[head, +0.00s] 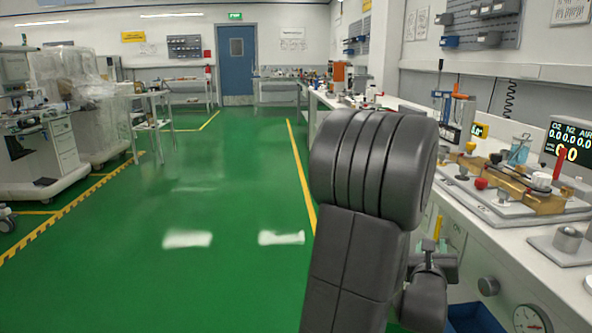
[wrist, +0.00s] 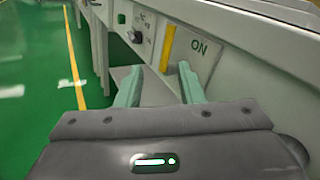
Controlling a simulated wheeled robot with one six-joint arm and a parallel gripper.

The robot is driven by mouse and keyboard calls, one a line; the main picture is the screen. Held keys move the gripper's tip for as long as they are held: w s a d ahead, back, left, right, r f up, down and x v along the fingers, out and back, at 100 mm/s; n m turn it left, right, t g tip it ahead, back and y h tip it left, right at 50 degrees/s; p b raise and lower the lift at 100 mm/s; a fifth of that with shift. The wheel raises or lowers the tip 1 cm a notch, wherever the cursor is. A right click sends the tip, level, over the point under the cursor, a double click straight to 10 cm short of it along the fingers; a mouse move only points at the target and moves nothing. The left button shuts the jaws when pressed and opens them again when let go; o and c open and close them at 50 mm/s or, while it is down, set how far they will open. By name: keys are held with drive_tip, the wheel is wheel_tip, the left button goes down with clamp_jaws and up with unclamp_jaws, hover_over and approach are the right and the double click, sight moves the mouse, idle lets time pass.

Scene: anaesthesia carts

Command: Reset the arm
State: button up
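My arm stands folded in the middle right of the head view, in front of the bench. My gripper (wrist: 160,68) shows in the wrist view with its two pale green fingers apart and nothing between them. Behind the fingers is the side panel of the bench (wrist: 235,45), with a yellow strip and the word ON. I cannot tell how far the fingertips are from that panel. In the head view my arm hides most of the gripper.
The white bench (head: 510,235) runs along the right, close to my arm, with brass fittings (head: 515,190) and a gas display (head: 570,140) on it. Wrapped carts (head: 95,95) stand at the left. The green floor (head: 190,210) between is clear, up to a blue door (head: 236,60).

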drive_tip(key=shift+n, duration=0.5)
drive_tip(key=v, duration=0.5)
drive_tip(key=shift+w+a+p, duration=0.1)
drive_tip(key=shift+a+p, duration=0.15)
drive_tip(key=shift+p, duration=0.05)
drive_tip(key=shift+a+f, duration=0.1)
